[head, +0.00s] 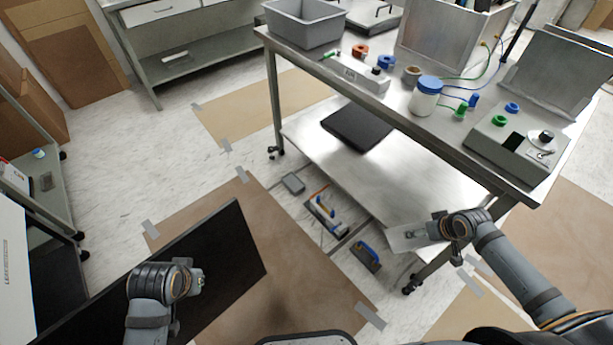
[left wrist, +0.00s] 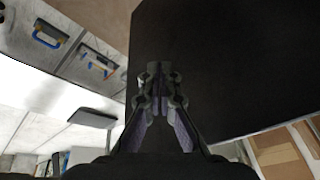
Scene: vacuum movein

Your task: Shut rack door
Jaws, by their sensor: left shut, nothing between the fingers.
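A flat black panel, which appears to be the rack door (head: 238,250), stands swung out at the lower left of the head view. It also fills the upper right of the left wrist view (left wrist: 240,60). Its hinge side is not clearly shown. My left gripper (head: 198,279) is in front of the panel; in the left wrist view its fingers (left wrist: 158,75) are shut and empty against the dark face. I cannot tell whether they touch it. My right gripper (head: 440,228) is near the steel table's lower shelf, its fingers too small to read.
A white leak detector unit (head: 14,265) stands at the far left. A steel table (head: 370,100) with a grey bin (head: 305,25) and several small parts stands at the right. Tools (head: 325,212) lie on the floor between the table and the door. Brown sheets (head: 300,260) cover some floor.

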